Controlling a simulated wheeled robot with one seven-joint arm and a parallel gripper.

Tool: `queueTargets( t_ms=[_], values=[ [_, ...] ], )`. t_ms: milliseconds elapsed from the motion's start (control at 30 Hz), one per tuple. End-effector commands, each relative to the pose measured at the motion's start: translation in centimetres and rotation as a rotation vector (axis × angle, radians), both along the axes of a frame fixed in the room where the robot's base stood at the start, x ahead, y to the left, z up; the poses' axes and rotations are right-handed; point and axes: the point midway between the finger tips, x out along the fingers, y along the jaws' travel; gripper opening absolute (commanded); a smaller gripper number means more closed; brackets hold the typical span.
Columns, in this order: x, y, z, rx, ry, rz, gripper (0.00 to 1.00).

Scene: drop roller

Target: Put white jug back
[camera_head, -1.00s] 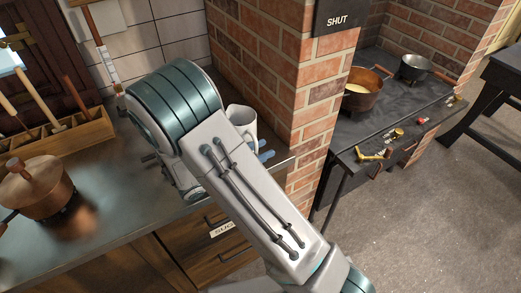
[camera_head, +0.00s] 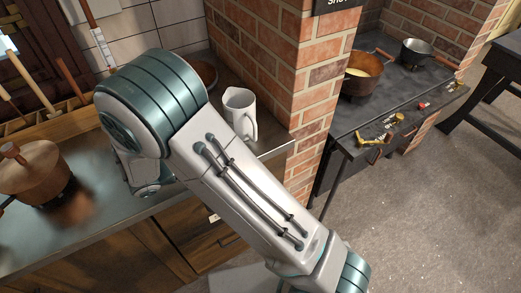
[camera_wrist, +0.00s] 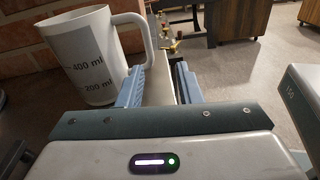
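The white jug (camera_head: 238,112) stands upright on the counter beside the brick pillar, its handle toward the right front. In the wrist view the jug (camera_wrist: 92,62) is at the upper left, with printed 400 ml and 200 ml marks and its handle near my left finger. My gripper (camera_wrist: 158,82) has its two blue-grey fingers apart, with nothing held between them. The jug is outside the fingers, to their left; I cannot tell whether the handle touches the left finger. In the head view my gripper is hidden behind my arm.
A brown round vessel (camera_head: 206,74) is partly hidden behind my arm. A copper pot (camera_head: 34,172) stands on the counter at left. The brick pillar (camera_head: 318,85) rises right of the jug. Beyond it, a dark stove (camera_head: 402,98) holds a copper pan (camera_head: 362,82) and a grey pot (camera_head: 415,56).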

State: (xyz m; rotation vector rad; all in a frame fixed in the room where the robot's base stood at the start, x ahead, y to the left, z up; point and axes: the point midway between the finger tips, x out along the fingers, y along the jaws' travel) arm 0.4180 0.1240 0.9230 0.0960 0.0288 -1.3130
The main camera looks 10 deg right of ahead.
Motion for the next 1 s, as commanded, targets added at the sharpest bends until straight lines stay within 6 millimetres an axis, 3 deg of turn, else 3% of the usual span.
queueTargets(
  t_ms=[200,400,700,1000],
  values=[
    [-2.7,-6.5,2.1,0.331,-0.103,-0.288,0.32],
    [-6.4,-10.2,3.1,0.659,-0.270,-0.570,0.32],
    [-10.6,-12.1,4.9,1.119,-0.646,-0.955,0.32],
    [-12.1,-12.2,7.3,1.460,-1.050,-1.216,0.32]
  ],
)
